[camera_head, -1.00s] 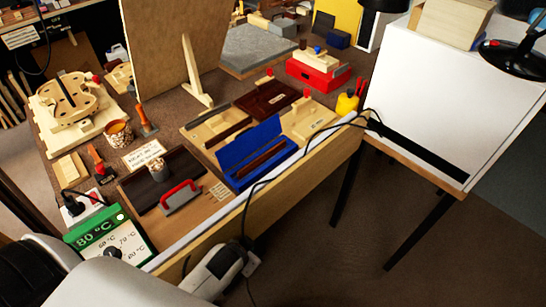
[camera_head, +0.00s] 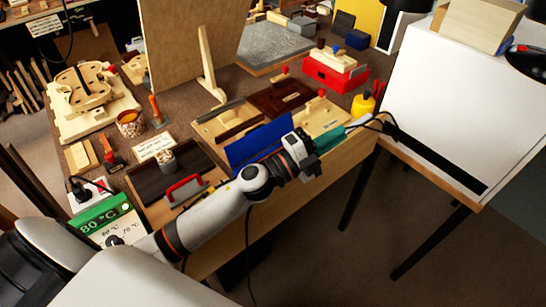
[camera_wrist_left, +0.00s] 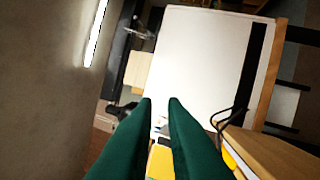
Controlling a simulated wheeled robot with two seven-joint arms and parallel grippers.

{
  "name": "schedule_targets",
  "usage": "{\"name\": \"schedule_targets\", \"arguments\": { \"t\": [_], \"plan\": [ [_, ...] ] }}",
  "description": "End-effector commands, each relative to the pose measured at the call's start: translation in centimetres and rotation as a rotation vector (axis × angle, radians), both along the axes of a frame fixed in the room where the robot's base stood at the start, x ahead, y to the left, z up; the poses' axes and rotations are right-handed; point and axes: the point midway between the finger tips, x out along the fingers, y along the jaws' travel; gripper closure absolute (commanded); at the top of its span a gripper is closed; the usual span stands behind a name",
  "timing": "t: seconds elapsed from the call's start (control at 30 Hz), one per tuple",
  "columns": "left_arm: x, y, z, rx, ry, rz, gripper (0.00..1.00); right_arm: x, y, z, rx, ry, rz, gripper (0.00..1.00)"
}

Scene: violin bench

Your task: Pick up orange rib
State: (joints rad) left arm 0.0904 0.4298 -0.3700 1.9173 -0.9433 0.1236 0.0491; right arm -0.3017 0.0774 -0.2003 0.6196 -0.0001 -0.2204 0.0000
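I cannot pick out an orange rib for certain in either view. The blue box (camera_head: 250,142) on the bench's front edge held a reddish-brown strip earlier; my left arm now hides its inside. A pale wooden tray (camera_head: 206,127) behind it holds a dark strip. My left gripper (camera_head: 337,136) is above the bench's front right edge, right of the blue box, its green fingers pointing right. In the left wrist view its two fingers (camera_wrist_left: 161,100) are apart with nothing between them. My right gripper is not in view.
A dark tray (camera_head: 145,180) with a red-handled tool (camera_head: 185,188) sits left of my arm. A yellow pot (camera_head: 363,105) and black cable (camera_head: 375,123) are near the gripper. A red box (camera_head: 335,75) stands behind. A white table (camera_head: 440,110) is at right.

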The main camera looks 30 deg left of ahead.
Motion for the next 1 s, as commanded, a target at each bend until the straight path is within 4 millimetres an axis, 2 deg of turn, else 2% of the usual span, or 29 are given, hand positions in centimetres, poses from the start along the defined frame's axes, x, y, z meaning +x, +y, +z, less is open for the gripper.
{"name": "schedule_targets", "arguments": {
  "t": [0.07,0.17,0.23,0.3,0.37,0.47,0.5,0.6,0.7,0.83,0.93,1.0],
  "plan": [
    [-0.4,-2.4,0.9,0.194,-0.134,-0.162,0.89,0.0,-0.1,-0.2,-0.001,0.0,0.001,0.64],
    [-1.4,-4.3,0.0,0.455,-0.25,-0.359,0.89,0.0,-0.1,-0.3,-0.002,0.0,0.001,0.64],
    [-1.9,-4.5,-1.6,0.65,-0.297,-0.491,0.89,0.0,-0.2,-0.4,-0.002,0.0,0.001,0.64],
    [-2.1,-3.6,-3.7,0.854,-0.311,-0.614,0.89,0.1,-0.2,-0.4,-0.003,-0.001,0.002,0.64],
    [-2.1,-1.8,-5.4,1.032,-0.297,-0.711,0.89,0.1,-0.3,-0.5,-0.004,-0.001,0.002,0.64],
    [-1.6,2.9,-7.9,1.327,-0.212,-0.85,0.89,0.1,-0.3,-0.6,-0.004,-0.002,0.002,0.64],
    [-1.3,5.3,-8.4,1.436,-0.158,-0.895,0.89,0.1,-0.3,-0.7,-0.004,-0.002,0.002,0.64],
    [-0.9,11.3,-8.8,1.667,0.007,-0.978,0.89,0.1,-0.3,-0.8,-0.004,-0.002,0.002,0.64],
    [-1.0,16.3,-8.2,1.823,0.174,-1.024,0.89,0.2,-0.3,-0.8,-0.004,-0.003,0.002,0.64],
    [-1.3,20.1,-7.2,1.924,0.323,-1.049,0.89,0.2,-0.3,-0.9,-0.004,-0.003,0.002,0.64],
    [-1.5,21.1,-7.3,1.947,0.368,-1.057,0.89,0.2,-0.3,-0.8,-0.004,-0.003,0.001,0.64],
    [-1.6,21.2,-8.2,1.948,0.376,-1.063,0.89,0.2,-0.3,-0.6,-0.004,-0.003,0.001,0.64]
  ]
}}
